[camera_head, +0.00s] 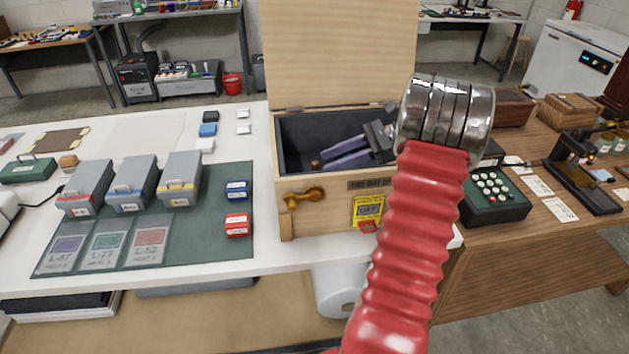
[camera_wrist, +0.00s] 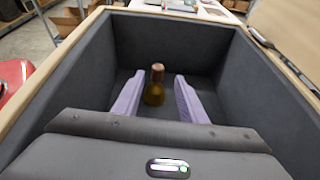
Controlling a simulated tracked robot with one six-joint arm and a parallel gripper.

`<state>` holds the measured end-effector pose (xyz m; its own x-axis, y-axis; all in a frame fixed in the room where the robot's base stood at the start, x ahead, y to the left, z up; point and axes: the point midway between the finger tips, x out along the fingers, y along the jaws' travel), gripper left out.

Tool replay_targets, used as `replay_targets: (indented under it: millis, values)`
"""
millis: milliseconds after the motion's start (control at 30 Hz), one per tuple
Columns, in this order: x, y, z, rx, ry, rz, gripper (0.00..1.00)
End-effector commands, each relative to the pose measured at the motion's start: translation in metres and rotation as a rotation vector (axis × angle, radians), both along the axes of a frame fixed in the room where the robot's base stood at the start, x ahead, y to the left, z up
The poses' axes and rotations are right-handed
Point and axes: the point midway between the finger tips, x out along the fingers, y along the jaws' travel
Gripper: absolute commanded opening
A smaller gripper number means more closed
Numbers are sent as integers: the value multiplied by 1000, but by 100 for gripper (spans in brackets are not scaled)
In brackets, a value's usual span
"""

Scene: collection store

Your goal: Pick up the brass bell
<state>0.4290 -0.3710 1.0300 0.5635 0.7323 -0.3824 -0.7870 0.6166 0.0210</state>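The brass bell (camera_wrist: 154,95), with a brown handle on top, stands upright on the dark floor of the open wooden box in the wrist view. My gripper (camera_wrist: 159,75) is open, with its two purple fingers apart, one on either side of the bell in the picture. Nothing is held, and I cannot tell how far the fingertips are from the bell. In the head view my gripper (camera_head: 323,161) reaches down into the box (camera_head: 287,208). Only a small brown bit, likely the bell's handle, shows near the fingertips there.
The box's walls stand close around my gripper, and its raised lid (camera_head: 335,55) is behind. A brass crank (camera_head: 304,196) sticks out of the front. Grey cases (camera_head: 130,182) stand on a green mat to the left. A dark keypad device (camera_head: 493,197) stands to the right.

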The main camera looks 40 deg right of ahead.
Motion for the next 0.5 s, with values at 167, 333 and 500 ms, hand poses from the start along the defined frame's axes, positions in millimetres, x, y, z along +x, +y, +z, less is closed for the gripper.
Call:
replay_targets:
  millis: [167, 333, 500]
  values:
    - [16, 21, -10, 0, 0, 3, 38]
    - [22, 29, -15, 0, 0, 1, 38]
    - [23, 30, -15, -1, 0, 1, 38]
